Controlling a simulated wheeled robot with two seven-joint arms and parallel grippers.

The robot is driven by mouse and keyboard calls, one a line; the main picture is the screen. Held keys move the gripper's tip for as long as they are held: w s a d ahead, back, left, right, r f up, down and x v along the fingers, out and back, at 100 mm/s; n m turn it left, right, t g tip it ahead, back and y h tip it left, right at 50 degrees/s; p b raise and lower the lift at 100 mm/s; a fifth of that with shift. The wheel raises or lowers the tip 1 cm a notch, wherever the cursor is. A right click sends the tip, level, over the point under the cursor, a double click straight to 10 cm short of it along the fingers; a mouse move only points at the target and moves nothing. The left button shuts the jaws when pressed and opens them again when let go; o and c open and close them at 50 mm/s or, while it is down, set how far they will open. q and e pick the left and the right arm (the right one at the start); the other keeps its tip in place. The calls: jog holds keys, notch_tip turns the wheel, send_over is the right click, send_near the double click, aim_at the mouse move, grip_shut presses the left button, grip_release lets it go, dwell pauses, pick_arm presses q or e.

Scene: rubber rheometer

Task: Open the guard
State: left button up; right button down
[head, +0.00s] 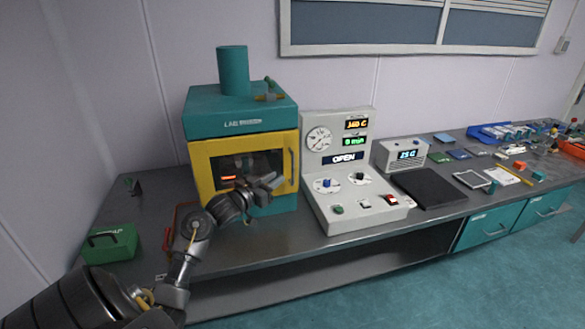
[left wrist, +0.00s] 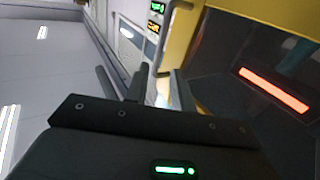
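The guard (head: 213,150) is a yellow-framed door with a dark window on the front of the teal machine (head: 240,113). It looks closed against the machine front. A grey upright handle (head: 291,163) sits at its right edge. In the left wrist view, the yellow frame (left wrist: 210,30) and the curved handle (left wrist: 166,38) show close ahead. My left gripper (head: 268,183) is in front of the guard's lower right part. Its fingers (left wrist: 158,88) are apart, with the handle's near end by the tips; I cannot tell whether they touch. My right gripper is out of view.
A grey control panel (head: 355,192) with a gauge, knobs and a sign reading OPEN stands close right of the machine. A green box (head: 109,244) is at the bench's left end. A small display unit (head: 403,154) and a dark plate (head: 428,188) are further right.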

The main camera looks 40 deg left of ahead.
pick_arm(q)
jog(key=p, duration=0.2)
send_over(293, 182)
jog(key=shift+w+a, duration=0.2)
jog(key=shift+a, duration=0.05)
grip_shut()
